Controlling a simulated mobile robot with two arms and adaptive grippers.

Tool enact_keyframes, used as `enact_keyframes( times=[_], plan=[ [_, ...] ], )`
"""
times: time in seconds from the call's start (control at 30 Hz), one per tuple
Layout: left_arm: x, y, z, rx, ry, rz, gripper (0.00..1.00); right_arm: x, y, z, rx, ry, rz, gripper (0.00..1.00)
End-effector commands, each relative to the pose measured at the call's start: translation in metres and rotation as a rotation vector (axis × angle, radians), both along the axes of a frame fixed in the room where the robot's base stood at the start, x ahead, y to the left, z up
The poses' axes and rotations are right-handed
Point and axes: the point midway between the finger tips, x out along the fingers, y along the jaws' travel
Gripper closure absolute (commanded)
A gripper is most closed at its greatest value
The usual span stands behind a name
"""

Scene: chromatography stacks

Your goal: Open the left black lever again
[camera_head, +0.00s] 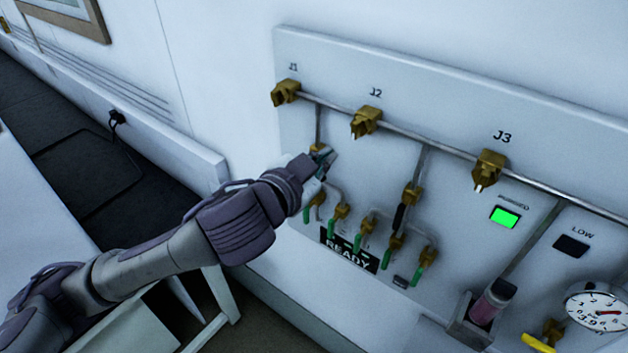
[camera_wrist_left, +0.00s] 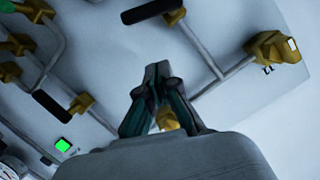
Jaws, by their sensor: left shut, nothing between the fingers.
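My left gripper (camera_head: 324,158) is shut and empty, its fingertips close to the panel under the J1 and J2 valves. In the left wrist view its fingers (camera_wrist_left: 157,75) are together, with nothing between them. The left black lever (camera_wrist_left: 150,12) shows at the top of the wrist view, on a brass valve (camera_wrist_left: 176,17). It is set at an angle across its pipe, and the fingertips are apart from it in the picture. In the head view my gripper mostly hides it. The right black lever (camera_head: 399,217) lies along its pipe; it also shows in the wrist view (camera_wrist_left: 52,107).
Brass valves J1 (camera_head: 286,92), J2 (camera_head: 366,122) and J3 (camera_head: 489,169) sit on the upper pipe. Several green-handled valves (camera_head: 363,240) are below, by the READY sign (camera_head: 348,249). A green lamp (camera_head: 505,217) is lit. A gauge (camera_head: 597,305) is at right.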

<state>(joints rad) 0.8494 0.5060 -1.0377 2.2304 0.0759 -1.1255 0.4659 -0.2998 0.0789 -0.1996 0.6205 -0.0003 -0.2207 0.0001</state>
Motion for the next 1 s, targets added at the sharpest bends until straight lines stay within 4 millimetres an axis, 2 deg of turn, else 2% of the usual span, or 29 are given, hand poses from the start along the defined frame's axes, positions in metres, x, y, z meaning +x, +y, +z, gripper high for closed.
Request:
enact_keyframes(
  times=[0.03, 0.23, 1.0],
  plan=[
    [0.002, 0.004, -0.016, 0.002, -0.001, 0.001, 1.00, 0.000, 0.000, -0.016, 0.001, 0.000, 0.000, 1.00],
    [0.007, 0.012, -0.033, 0.001, -0.002, -0.001, 1.00, 0.000, 0.000, -0.034, 0.000, 0.000, 0.000, 1.00],
    [0.008, 0.014, -0.038, 0.035, -0.025, 0.000, 1.00, -0.001, 0.000, -0.037, 0.000, 0.000, 0.000, 1.00]
  ],
)
